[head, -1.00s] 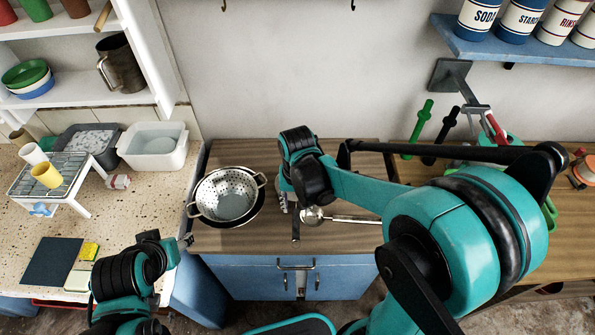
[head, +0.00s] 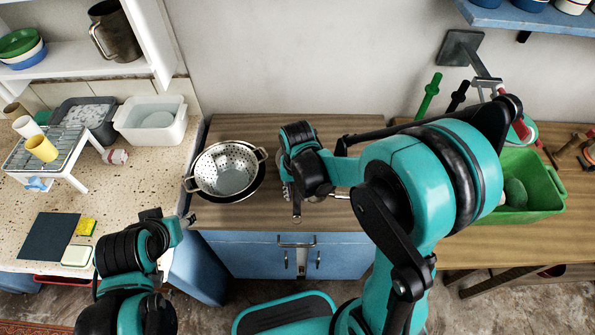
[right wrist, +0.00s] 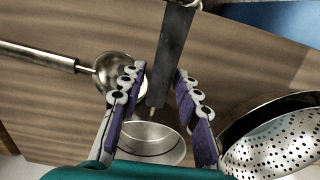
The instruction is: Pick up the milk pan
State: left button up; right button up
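The milk pan (right wrist: 150,139) is a small metal pan on the wooden counter, low in the right wrist view. What seems to be its long dark grey handle (right wrist: 173,55) runs up between my fingers. In the head view my right arm hides most of the pan; the handle end (head: 297,217) shows below the gripper. My right gripper (right wrist: 155,92) is open over the handle, one finger on each side, with gaps visible. My left gripper (head: 189,220) is at the left, in front of the counter, away from the pan; its finger state is unclear.
A perforated colander (head: 226,169) sits in a dark pan left of my right gripper. A metal ladle (right wrist: 120,75) lies close beside it. A green basin (head: 540,190) stands at the right. A white tub (head: 150,122) and a rack are on the left counter.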

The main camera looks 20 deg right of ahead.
grip_shut()
jog(key=shift+r, duration=0.15)
